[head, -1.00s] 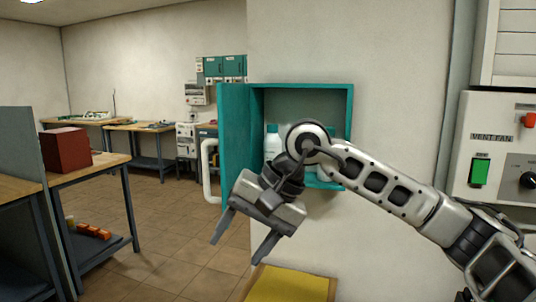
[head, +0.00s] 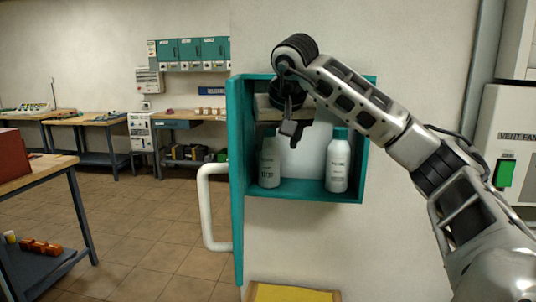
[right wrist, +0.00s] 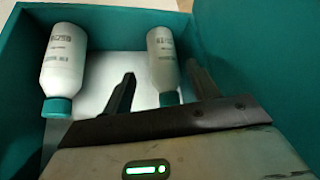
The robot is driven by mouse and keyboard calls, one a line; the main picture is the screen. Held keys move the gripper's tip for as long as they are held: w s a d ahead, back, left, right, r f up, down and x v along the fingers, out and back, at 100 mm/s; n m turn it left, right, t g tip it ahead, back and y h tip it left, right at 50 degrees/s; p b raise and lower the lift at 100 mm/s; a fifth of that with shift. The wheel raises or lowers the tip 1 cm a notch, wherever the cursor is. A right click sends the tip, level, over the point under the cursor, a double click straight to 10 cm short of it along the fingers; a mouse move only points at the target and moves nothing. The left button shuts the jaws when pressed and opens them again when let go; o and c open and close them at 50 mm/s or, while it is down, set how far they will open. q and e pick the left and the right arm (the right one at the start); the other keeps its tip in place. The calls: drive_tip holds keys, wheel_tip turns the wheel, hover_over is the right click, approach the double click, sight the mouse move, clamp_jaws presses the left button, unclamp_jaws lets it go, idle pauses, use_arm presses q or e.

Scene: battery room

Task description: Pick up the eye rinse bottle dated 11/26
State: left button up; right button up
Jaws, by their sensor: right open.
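Two white bottles with teal caps stand upright in the open teal wall cabinet (head: 366,150), a left bottle (head: 270,163) and a right bottle (head: 337,165). Both carry printed labels whose dates I cannot read with certainty. My right gripper (head: 291,131) is open and empty at the cabinet's upper front, close to the left bottle. In the right wrist view the picture is upside down, caps lowest. There one bottle (right wrist: 162,55) appears between the fingers (right wrist: 161,76), apart from them, and the other (right wrist: 64,60) lies outside to the left. My left gripper is out of view.
A pale panel (head: 303,158) shows between the bottles. A yellow surface (head: 290,293) lies below. A vent fan panel (head: 500,165) is on the right wall.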

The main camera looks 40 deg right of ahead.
sight(271, 140)
drive_tip(key=shift+w+d, duration=0.25)
drive_tip(key=shift+w, duration=0.25)
drive_tip(key=shift+w+d, duration=0.25)
drive_tip(key=shift+w, duration=0.2)
drive_tip(key=shift+w+d+r+p, duration=0.1)
drive_tip(key=shift+w+d+p, duration=0.25)
drive_tip(key=shift+w, duration=0.25)
drive_tip(key=shift+w+d+p, duration=0.25)
drive_tip(key=shift+w+p, duration=0.15)
drive_tip(key=shift+w, duration=0.15)
drive_tip(key=shift+x, duration=1.55)
drive_tip(key=shift+s, duration=0.15)
drive_tip(key=c, duration=0.9)
